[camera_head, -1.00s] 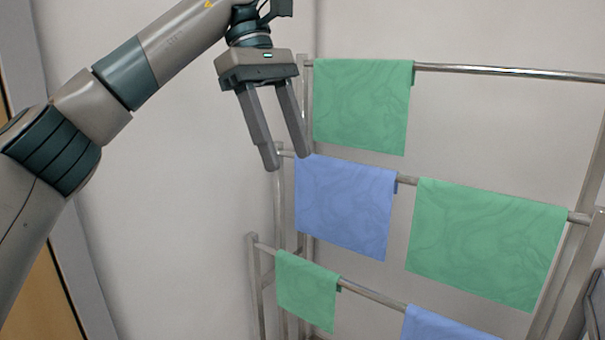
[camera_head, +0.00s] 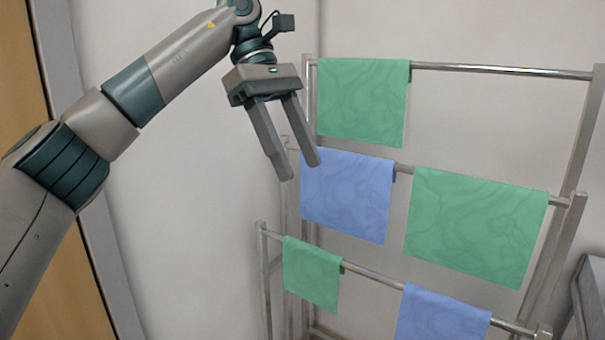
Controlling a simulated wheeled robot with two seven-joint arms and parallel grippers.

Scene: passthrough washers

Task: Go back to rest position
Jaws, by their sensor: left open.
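My left gripper (camera_head: 302,170) is open and empty, fingers pointing down. It is at the left side of a metal drying rack (camera_head: 500,70), in front of the left ends of its upper rails in the picture. Its fingertips appear just above and left of a blue cloth (camera_head: 346,198) on the middle rail. I cannot tell whether they touch anything. My left arm (camera_head: 110,120) reaches in from the left. My right gripper is not in view.
A green cloth (camera_head: 362,103) hangs on the top rail, another green cloth (camera_head: 476,225) on the middle rail. The lowest rail holds a small green cloth (camera_head: 311,274) and a blue cloth (camera_head: 442,318). A bare wall (camera_head: 180,230) stands left of the rack.

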